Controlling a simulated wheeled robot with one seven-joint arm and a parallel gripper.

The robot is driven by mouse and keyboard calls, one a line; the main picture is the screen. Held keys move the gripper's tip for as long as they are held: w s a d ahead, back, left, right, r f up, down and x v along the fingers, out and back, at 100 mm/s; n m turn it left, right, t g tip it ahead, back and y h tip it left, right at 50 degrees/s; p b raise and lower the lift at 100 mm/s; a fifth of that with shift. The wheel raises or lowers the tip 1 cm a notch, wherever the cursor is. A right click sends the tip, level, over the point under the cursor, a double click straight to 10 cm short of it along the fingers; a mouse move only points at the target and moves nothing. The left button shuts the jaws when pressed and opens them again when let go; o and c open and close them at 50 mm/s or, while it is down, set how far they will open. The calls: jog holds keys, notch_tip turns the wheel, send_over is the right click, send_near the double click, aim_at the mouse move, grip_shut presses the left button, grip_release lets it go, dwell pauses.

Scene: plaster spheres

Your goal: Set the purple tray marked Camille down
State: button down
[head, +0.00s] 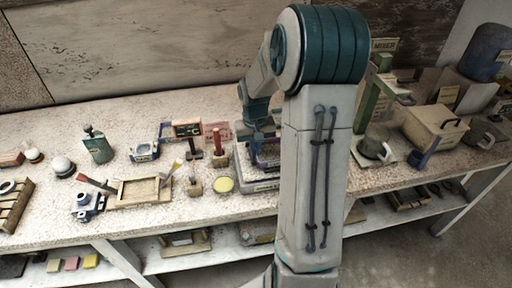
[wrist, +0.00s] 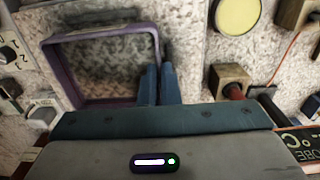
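The purple tray (wrist: 62,78) fills the upper left of the wrist view as a rectangular rim around a dark, speckled inside. My gripper (wrist: 158,72) is at its right wall, with the two blue fingers close together and the wall running in between them. In the head view, a small purple part of the tray (head: 268,163) shows beside my arm, which hides most of it. I cannot read the name Camille in either view. I cannot tell whether the tray touches the surface below.
A shallow wooden tray (head: 140,191) stands left on the speckled bench. Bare bench shows at the front left.

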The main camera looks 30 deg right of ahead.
jog(key=shift+f, duration=0.4)
jog(key=c, duration=1.6)
grip_release()
jog(key=shift+r, duration=0.1)
jog(key=shift+r+p, duration=1.25)
jog(key=shift+r, duration=0.75)
